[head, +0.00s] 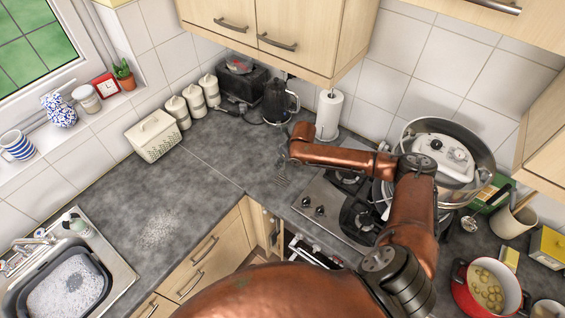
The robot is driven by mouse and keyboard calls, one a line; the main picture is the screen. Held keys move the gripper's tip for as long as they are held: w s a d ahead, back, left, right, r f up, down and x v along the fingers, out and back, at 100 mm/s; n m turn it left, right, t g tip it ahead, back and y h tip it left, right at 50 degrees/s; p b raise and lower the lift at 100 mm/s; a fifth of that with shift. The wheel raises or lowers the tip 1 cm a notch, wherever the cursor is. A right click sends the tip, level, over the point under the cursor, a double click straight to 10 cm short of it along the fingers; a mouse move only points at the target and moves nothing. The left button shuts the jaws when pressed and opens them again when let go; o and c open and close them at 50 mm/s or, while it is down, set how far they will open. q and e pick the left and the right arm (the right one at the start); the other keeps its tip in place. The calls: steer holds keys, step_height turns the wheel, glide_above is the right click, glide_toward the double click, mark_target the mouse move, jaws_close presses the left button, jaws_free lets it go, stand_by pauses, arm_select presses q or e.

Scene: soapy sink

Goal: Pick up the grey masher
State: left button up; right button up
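My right arm comes in from the lower right and bends left across the hob. Its far end hangs over the grey worktop (200,165), left of the hob. The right gripper (282,174) is small and dark against the worktop there; I cannot tell whether its fingers are open or shut. I cannot clearly make out the grey masher; a thin grey shape at the gripper blends with the worktop. My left gripper is not in view.
A sink with a soapy grey basin (45,300) is at lower left. A black kettle (276,103), paper roll (328,115) and white canisters (193,100) line the wall. The hob (325,200) and a red pot (465,293) are right. The left worktop is mostly clear.

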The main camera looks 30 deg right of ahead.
jaws_close()
steer(key=shift+r, duration=0.15)
